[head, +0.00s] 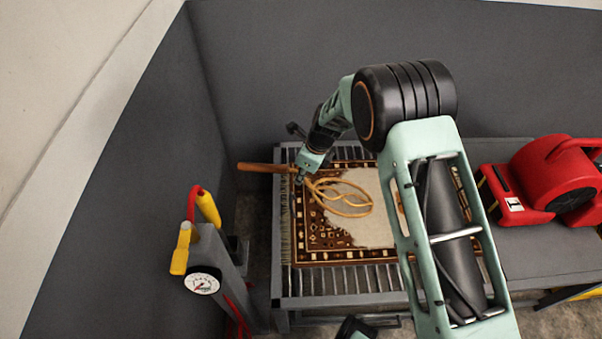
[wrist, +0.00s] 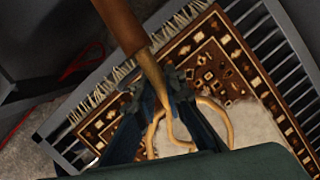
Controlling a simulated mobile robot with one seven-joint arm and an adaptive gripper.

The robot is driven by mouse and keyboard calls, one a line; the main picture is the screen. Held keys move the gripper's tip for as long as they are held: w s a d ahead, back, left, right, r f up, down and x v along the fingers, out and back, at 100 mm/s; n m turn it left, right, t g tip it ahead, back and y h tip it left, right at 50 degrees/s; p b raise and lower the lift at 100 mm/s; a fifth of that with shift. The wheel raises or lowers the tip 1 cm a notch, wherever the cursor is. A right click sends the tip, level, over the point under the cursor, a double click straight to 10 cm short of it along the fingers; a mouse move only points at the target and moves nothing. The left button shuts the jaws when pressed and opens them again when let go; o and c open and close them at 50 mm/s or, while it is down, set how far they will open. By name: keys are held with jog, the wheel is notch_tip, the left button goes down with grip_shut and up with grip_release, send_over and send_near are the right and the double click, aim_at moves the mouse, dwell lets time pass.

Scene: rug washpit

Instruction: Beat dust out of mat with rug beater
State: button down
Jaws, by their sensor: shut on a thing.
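The rug beater has a brown wooden handle (head: 262,168) and a looped cane head (head: 343,198). My gripper (head: 302,176) is shut on the beater near where the handle meets the loops. In the wrist view the fingers (wrist: 163,92) close around its neck, with the handle (wrist: 118,22) pointing up and away. The patterned brown mat (head: 318,236) lies flat on a slatted rack (head: 345,282). A pale dusty patch (head: 372,222) covers the mat's middle. The beater head is over the mat's left part; I cannot tell whether it touches. My arm hides much of the mat's right side.
A red blower (head: 553,178) stands on a grey bench (head: 535,248) to the right. A grey post with a gauge (head: 202,282) and yellow and red handles (head: 207,208) stands left of the rack. Grey walls (head: 290,70) close in behind and left.

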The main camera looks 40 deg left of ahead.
jog(key=shift+f, duration=0.95)
notch_tip(320, 180, up, 4)
jog(key=p, duration=0.3)
jog(key=shift+r, duration=0.15)
notch_tip(320, 180, down, 6)
jog(key=b, duration=0.3)
jog(key=shift+b, duration=0.4)
jog(key=shift+r+p, duration=1.45)
jog(key=shift+r, duration=0.45)
